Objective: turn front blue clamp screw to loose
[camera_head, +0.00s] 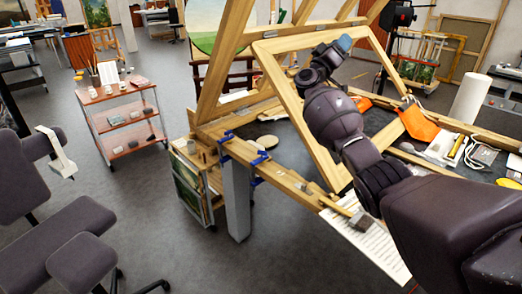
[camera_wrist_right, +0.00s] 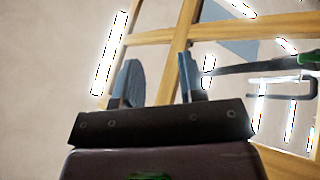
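Two blue clamps sit on the wooden ledge of the easel table in the head view: one at the left (camera_head: 227,136) and one a little right and lower (camera_head: 259,158). Their screws are too small to make out, and I cannot tell how tight they are. My right gripper (camera_head: 345,43) is raised in front of the tilted wooden frame, well above and to the right of both clamps. In the right wrist view its two blue-grey fingers (camera_wrist_right: 160,78) stand apart with nothing between them. My left gripper is in neither view.
The tilted wooden frame (camera_head: 265,62) rises close to my right arm. A red-shelved cart (camera_head: 120,95) stands at left.

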